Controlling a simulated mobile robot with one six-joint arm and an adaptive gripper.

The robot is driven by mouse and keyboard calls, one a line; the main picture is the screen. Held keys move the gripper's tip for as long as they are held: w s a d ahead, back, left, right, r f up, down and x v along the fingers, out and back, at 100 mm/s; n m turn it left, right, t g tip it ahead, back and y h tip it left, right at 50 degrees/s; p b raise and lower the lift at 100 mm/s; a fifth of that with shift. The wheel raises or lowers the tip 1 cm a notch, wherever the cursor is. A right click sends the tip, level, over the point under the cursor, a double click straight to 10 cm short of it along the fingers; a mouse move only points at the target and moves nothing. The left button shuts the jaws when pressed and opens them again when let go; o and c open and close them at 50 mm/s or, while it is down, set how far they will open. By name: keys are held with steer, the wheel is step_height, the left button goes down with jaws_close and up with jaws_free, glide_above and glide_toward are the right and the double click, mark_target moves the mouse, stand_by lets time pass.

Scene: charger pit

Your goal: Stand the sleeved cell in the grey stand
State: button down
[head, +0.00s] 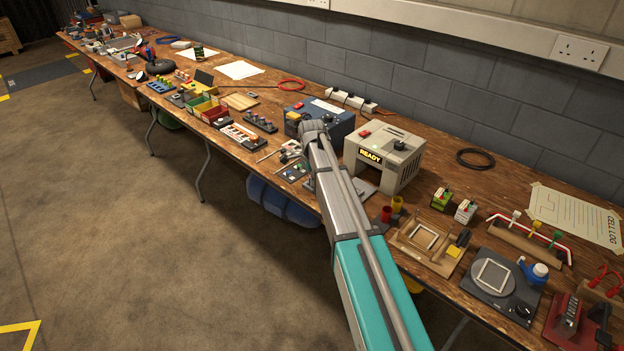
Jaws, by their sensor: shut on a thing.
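My arm reaches up from the bottom edge over the bench, and its far joint ends beside the blue box. My gripper does not show; the arm hides it or it is out of sight. I cannot make out a sleeved cell or what the gripper holds. I cannot tell whether this is the grey stand. No other thing is clearly the grey stand.
A grey box with a lit READY sign (371,155) stands right of my arm, its front open. A blue box (322,121) stands behind the arm. A wooden fixture (410,250) and a dark plate with a dial (500,290) lie to the right. The bench is crowded.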

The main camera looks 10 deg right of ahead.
steer(key=shift+c, duration=2)
jaws_free()
steer(key=shift+r, duration=0.1)
steer(key=shift+r+p, duration=3.4)
steer(key=shift+p, duration=0.15)
steer(key=s+r+n+p, duration=0.3)
steer(key=s+n, duration=0.6)
steer(key=s, duration=0.5)
steer(key=s+r+n+p, duration=0.3)
steer(key=s+n, duration=0.6)
steer(key=s, duration=0.6)
steer(key=shift+r, duration=0.15)
